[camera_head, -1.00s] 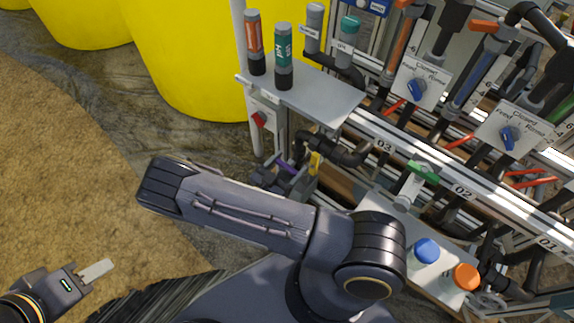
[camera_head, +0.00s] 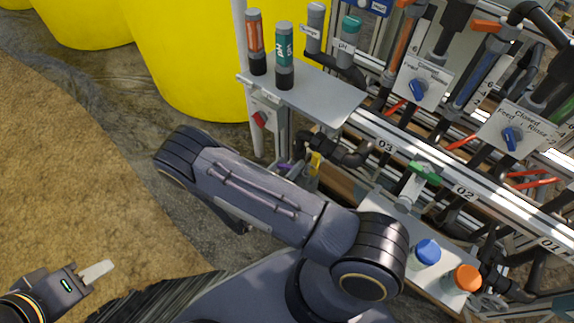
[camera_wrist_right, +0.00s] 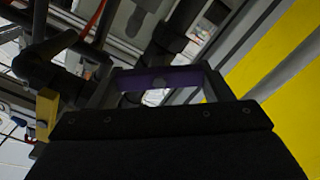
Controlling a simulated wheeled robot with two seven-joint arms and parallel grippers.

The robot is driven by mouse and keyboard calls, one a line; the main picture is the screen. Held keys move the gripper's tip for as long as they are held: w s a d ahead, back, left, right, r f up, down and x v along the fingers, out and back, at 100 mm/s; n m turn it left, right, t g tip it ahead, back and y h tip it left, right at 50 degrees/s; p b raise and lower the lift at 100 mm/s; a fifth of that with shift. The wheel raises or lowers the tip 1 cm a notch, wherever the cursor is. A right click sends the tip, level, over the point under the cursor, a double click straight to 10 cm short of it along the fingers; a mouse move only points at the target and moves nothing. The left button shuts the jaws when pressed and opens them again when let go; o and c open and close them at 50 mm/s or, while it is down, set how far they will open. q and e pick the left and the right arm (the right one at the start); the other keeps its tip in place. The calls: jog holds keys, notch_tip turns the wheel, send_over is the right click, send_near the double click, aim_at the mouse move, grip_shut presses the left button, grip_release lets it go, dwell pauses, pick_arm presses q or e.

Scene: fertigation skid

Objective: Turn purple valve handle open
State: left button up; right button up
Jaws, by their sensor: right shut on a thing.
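The purple valve handle (camera_wrist_right: 158,79) spans between the two fingers of my right gripper (camera_wrist_right: 162,74) in the right wrist view. The gripper is shut on it. In the head view only a small bit of the purple handle (camera_head: 284,168) shows beside the black pipe, and my right forearm hides most of the right gripper. My left gripper (camera_head: 97,271) is low at the left in the head view, over the sandy ground and away from the skid. Its fingers look like one pale strip, so its opening is unclear.
A yellow handle (camera_head: 315,163) sits close right of the purple one, by a black pipe (camera_head: 345,152). A red switch (camera_head: 261,118) and a grey shelf (camera_head: 305,92) with probes are above. Bottles with blue (camera_head: 427,251) and orange caps (camera_head: 466,278) stand lower right.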

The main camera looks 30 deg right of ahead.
jog(key=n, duration=0.5)
jog(key=shift+w+f+n, duration=0.1)
jog(key=shift+n, duration=0.2)
jog(key=n, duration=0.5)
jog(key=shift+a+f+p, duration=0.1)
jog(key=shift+f+p, duration=0.05)
jog(key=shift+p, duration=0.25)
jog(key=shift+n, duration=0.3)
jog(key=o, duration=1)
jog(key=p+v, duration=0.1)
jog(key=v, duration=0.6)
jog(key=shift+a, duration=0.35)
